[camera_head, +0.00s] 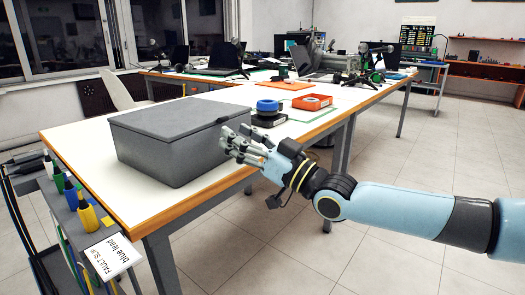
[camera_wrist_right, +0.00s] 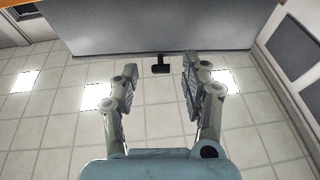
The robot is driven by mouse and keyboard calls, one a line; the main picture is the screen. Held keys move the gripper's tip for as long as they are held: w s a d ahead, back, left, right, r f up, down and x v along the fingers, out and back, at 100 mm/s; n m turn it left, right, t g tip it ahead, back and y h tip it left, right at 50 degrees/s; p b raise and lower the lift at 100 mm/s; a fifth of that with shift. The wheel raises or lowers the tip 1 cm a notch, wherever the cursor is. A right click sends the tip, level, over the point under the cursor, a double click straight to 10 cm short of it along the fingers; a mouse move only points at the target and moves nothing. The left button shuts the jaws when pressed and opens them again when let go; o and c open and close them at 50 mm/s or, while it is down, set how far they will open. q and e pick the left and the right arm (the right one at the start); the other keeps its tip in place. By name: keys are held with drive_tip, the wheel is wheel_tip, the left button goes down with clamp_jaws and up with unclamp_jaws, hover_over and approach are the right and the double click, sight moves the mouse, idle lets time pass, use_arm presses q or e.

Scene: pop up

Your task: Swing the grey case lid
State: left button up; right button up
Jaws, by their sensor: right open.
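The grey case (camera_head: 165,158) stands on the white table near its front edge. Its flat grey lid (camera_head: 175,117) looks shut. A small dark tab (camera_head: 223,120) sits at the lid's right edge. My right gripper (camera_head: 236,142) is open at the right side of the case, its fingers pointing at it. In the right wrist view the fingers (camera_wrist_right: 158,80) are spread and empty, with a black tab (camera_wrist_right: 160,66) just beyond and between them. The grey case (camera_wrist_right: 160,35) fills the top there. I cannot tell if any finger touches the case. My left gripper is not seen.
Behind the gripper are a blue ring (camera_head: 267,106) on a black base and an orange-red tray (camera_head: 311,102). Laptops stand farther back. A rack with coloured handles (camera_head: 75,200) and a paper slip is at the front left. Floor right of the table is clear.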

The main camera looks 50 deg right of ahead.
drive_tip(key=v, duration=0.9)
drive_tip(key=shift+s+f, duration=0.1)
drive_tip(key=shift+s, duration=0.05)
drive_tip(key=s+d+f+m+g+h+p, duration=0.1)
drive_tip(key=d+f+m+g+h+p, duration=0.3)
drive_tip(key=f, duration=0.7)
drive_tip(key=s+a+f+g+h+p, duration=0.1)
drive_tip(key=s+f+g, duration=0.15)
drive_tip(key=f, duration=0.35)
drive_tip(key=s+a+f+g+p, duration=0.1)
drive_tip(key=s+f, duration=0.3)
drive_tip(key=f, duration=0.2)
drive_tip(key=s+a+f+g+h+p, duration=0.1)
drive_tip(key=s+a+f+g+p, duration=0.15)
drive_tip(key=f, duration=0.45)
drive_tip(key=s+a+f+g, duration=0.2)
drive_tip(key=s+f, duration=0.3)
drive_tip(key=s, duration=0.5)
drive_tip(key=s+a+f+n+g+y, duration=0.1)
drive_tip(key=s+a+f+g, duration=0.2)
drive_tip(key=s, duration=0.7)
drive_tip(key=s+a+f+n+g, duration=0.1)
drive_tip(key=s+a+f+g, duration=0.1)
drive_tip(key=s+f+g, duration=0.3)
drive_tip(key=s+f, duration=0.3)
drive_tip(key=s, duration=0.2)
drive_tip(key=shift+s+a+g, duration=0.2)
drive_tip(key=shift+a+g, duration=0.1)
drive_tip(key=shift+a, duration=0.05)
